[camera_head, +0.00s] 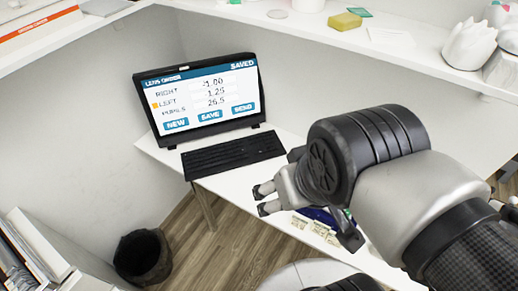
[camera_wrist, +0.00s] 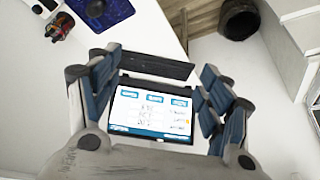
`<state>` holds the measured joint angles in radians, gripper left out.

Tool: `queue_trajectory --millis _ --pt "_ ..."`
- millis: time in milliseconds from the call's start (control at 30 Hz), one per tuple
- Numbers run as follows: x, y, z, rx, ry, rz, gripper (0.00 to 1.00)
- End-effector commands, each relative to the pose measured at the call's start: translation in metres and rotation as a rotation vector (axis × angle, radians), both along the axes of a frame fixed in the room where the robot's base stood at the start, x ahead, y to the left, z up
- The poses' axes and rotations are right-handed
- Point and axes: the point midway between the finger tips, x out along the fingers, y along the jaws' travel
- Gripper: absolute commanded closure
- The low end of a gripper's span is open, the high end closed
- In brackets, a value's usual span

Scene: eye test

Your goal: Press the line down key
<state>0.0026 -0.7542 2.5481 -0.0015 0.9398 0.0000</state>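The monitor (camera_head: 203,96) stands on the desk with its screen lit. It reads LENS ORDER and SAVED, with rows RIGHT -1.00, LEFT -1.25 and PUPILS 26.5. An orange marker sits beside LEFT. Buttons NEW, SAVE and SEND run along the bottom. The black keyboard (camera_head: 232,155) lies in front of the monitor; its key labels are too small to read, so I cannot pick out the line down key. My gripper (camera_head: 262,200) is open and empty, in front of the keyboard and apart from it. The wrist view shows the keyboard (camera_wrist: 157,65) and monitor (camera_wrist: 150,112) between the spread fingers.
The white desk (camera_head: 160,152) is mostly clear left of the keyboard. A dark blue mat (camera_wrist: 118,8) and a holder with pens (camera_wrist: 62,25) are on the desk. A dark bin (camera_head: 142,257) stands on the floor. A shelf (camera_head: 380,50) runs above the desk.

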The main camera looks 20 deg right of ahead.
Motion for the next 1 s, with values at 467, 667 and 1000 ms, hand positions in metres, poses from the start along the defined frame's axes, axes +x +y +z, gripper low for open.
queue_trajectory --millis 467,667,1000 --pt "0.0 0.0 0.0 0.0 0.0 0.0 0.63" --pt "0.0 0.0 0.0 0.0 0.0 0.0 0.77" --pt "0.0 0.0 0.0 0.0 0.0 0.0 0.99"
